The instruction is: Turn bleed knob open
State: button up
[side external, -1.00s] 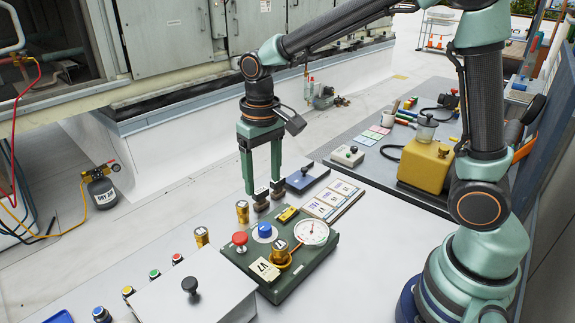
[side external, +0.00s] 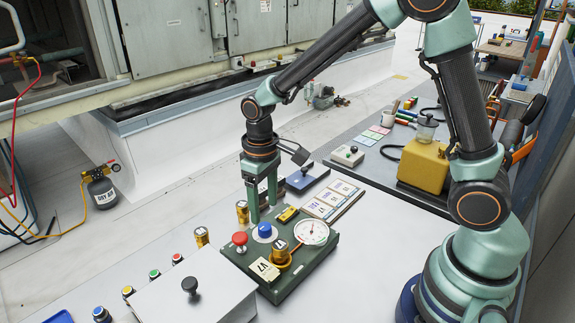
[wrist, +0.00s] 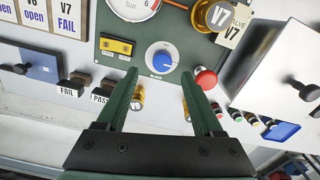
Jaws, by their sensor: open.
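The blue knob (side external: 265,230) sits on a white dial plate on the dark green panel (side external: 300,276). In the wrist view the blue knob (wrist: 162,58) has a pale pointer mark, and it lies just past and between the fingertips. My gripper (side external: 264,214) is open and empty, fingers pointing down over the panel's far edge behind the knob. In the wrist view my gripper (wrist: 159,77) shows its two fingers spread wide, with neither seen touching the knob. The red button (side external: 240,239) is left of the knob.
A brass V7 valve (side external: 280,251) with a tag and a pressure gauge (side external: 312,232) share the panel, with a yellow block (side external: 287,214). Brass cylinders (side external: 242,211) stand by the panel. FAIL and PASS stamps (wrist: 104,88) are near the left finger. A grey box (side external: 203,292) stands left.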

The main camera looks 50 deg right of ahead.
aim_at(265, 226)
jog(key=shift+a+f, duration=0.1)
jog(key=shift+f, duration=2.5)
grip_shut()
